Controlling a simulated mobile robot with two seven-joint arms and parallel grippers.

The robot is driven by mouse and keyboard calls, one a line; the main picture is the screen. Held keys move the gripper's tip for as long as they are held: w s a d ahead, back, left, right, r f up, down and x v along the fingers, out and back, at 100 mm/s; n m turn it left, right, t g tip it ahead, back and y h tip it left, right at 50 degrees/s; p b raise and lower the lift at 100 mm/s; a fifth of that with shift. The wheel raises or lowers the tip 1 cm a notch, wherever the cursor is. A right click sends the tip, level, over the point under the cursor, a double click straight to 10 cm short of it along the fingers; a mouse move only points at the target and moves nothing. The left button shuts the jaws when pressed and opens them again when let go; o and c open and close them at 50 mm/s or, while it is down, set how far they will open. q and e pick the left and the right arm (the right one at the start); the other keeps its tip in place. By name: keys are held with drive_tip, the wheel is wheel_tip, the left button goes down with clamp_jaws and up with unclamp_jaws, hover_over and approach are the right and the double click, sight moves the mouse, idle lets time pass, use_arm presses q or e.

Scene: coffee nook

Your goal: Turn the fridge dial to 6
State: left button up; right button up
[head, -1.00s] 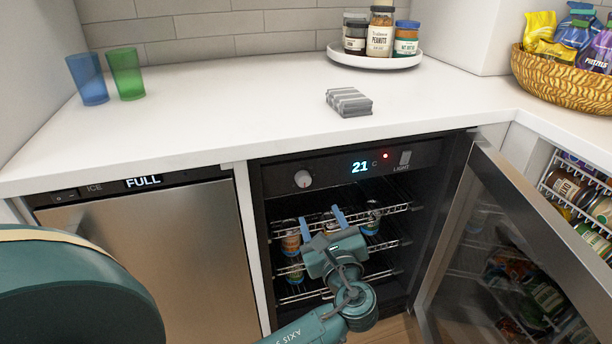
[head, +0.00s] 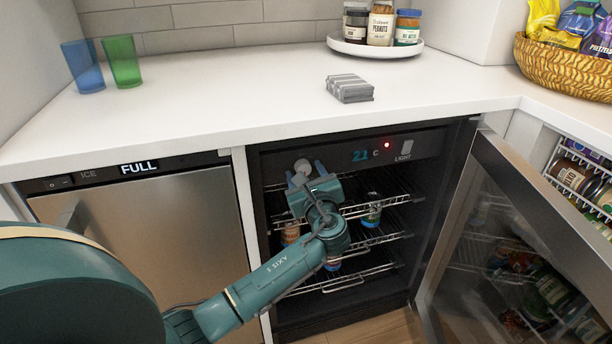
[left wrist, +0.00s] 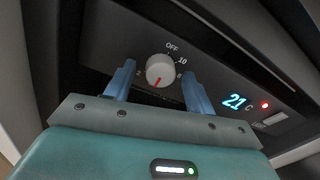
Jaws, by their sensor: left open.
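The fridge dial (head: 302,165) is a round pale knob on the dark panel above the open fridge. In the left wrist view the dial (left wrist: 160,69) has a red mark pointing down and slightly left. OFF, 10, 8 and 2 show around it; any numbers below are hidden or unreadable. My left gripper (head: 305,172) is open in front of the dial, one blue finger on each side. In the left wrist view gaps show between the fingers and the knob. The display (head: 365,155) reads 21 C beside a lit red light. My right gripper is not in view.
The fridge door (head: 535,215) stands open at the right. Wire shelves (head: 375,240) hold cans below the panel. The light switch (head: 406,148) is right of the display. The counter (head: 215,110) overhangs the panel, and an ice maker (head: 150,230) stands left.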

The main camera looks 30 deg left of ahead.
use_arm(q)
drive_tip(key=c, duration=1)
drive_tip(key=shift+o, duration=0.2)
drive_tip(key=n, duration=0.4)
drive_tip(key=shift+d+f, duration=0.1)
drive_tip(key=shift+f, duration=0.05)
drive_tip(key=shift+n+b, duration=0.5)
drive_tip(key=shift+n, duration=0.5)
drive_tip(key=shift+n+b, duration=0.45)
drive_tip(key=shift+n, duration=0.95)
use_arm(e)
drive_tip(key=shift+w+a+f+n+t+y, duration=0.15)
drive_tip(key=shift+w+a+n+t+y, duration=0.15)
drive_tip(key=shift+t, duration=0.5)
